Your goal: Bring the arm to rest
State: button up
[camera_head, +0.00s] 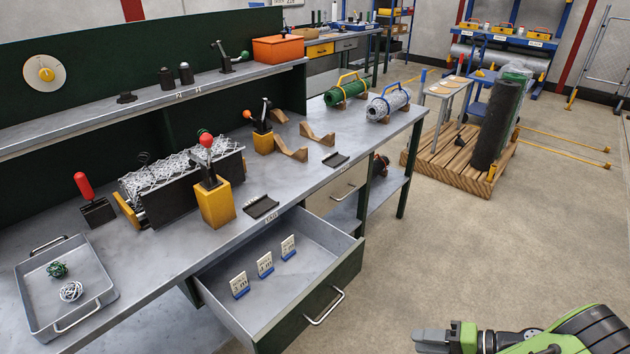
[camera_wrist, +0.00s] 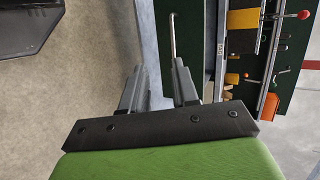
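My gripper (camera_head: 428,341) is low at the bottom right of the head view, over the floor and apart from the workbench (camera_head: 345,140). My green arm (camera_head: 575,338) reaches in from the right edge. In the wrist view the two fingers of my gripper (camera_wrist: 159,66) stand apart with nothing held between them. The open drawer (camera_head: 318,318) lies to the left of my gripper in the head view; it holds several small white cards on blue stands (camera_head: 265,264).
A grey tray (camera_head: 108,296) with two small wire balls sits at the bench's near left. Wire rolls (camera_head: 388,103) lie at its far end. A wooden pallet (camera_head: 440,158) with a dark upright roll (camera_head: 497,125) stands beyond. Floor (camera_head: 450,250) around my gripper is clear.

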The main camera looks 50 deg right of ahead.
jog(key=w+a+r+n+g+y+p, duration=0.25)
jog(key=w+r+n+g, duration=0.3)
jog(key=w+r, duration=0.65)
jog(key=w+a+r+n+g+h+p, duration=0.3)
jog(key=w+a+r+n+g+h, duration=0.15)
jog(key=w+a+r, duration=0.6)
jog(key=s+a+r+n+t+h+p, duration=0.1)
jog(key=s+a+r+n, duration=0.1)
jog(key=a+r, duration=0.3)
jog(key=s+a+r+n+t+h+p, duration=0.1)
jog(key=s+a+r, duration=0.4)
jog(key=a, duration=0.6)
jog(key=shift+s+a+n+t+p, duration=0.3)
jog(key=shift+a+n+t+p, duration=0.1)
jog(key=shift+n+t+p, duration=0.4)
